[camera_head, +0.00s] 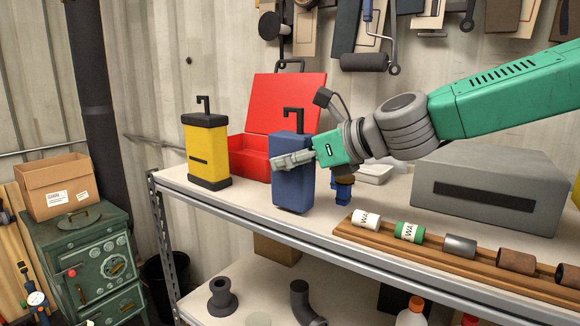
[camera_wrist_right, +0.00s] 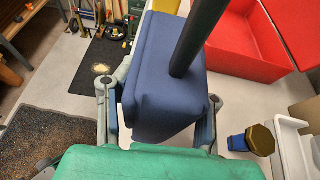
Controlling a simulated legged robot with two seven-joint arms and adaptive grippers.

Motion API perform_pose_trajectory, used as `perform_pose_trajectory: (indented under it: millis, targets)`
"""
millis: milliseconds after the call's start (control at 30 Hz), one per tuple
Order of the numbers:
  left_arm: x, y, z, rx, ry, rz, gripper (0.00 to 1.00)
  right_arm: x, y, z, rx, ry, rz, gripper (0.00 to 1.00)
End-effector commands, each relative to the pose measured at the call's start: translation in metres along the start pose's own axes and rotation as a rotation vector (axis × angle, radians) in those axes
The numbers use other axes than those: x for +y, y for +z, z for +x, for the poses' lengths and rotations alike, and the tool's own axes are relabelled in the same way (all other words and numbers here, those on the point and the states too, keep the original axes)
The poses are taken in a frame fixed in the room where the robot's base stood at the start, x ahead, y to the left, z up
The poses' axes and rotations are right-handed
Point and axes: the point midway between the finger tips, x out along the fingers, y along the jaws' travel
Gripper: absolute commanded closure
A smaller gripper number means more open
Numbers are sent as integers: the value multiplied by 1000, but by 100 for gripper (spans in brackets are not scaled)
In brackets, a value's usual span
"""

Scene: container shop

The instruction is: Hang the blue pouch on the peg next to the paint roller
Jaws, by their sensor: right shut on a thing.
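The blue pouch (camera_head: 292,180) is upright with a dark hook on top, near the shelf's front edge. My right gripper (camera_head: 296,160) is shut on it from the right side. In the right wrist view the pouch (camera_wrist_right: 160,85) sits between the fingers, its dark hook stem rising across the picture. I cannot tell whether its bottom touches the shelf. The paint roller (camera_head: 365,62) hangs on the back wall, upper right of the pouch. A small dark peg-like spot (camera_head: 188,61) shows on the bare wall to the left. My left gripper is not in view.
A yellow pouch (camera_head: 206,158) stands left on the shelf (camera_head: 247,203). An open red box (camera_head: 247,157) is behind the blue pouch. A grey case (camera_head: 490,190) and a wooden rack (camera_head: 440,252) of cans stand right. Several tools hang along the upper wall.

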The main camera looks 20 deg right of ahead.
Motion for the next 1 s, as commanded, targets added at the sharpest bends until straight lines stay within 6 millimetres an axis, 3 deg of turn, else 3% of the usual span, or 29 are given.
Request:
perform_pose_trajectory:
  millis: [367,400,433,800,1000]
  targets:
    - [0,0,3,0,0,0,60,0,-8,3,0,0,0,96]
    - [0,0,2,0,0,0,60,0,-8,3,0,0,0,48]
    - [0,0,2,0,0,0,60,0,-8,3,0,0,0,41]
    - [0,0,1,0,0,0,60,0,-5,1,-1,-1,0,41]
    - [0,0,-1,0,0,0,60,0,-3,-28,-5,-2,-1,41]
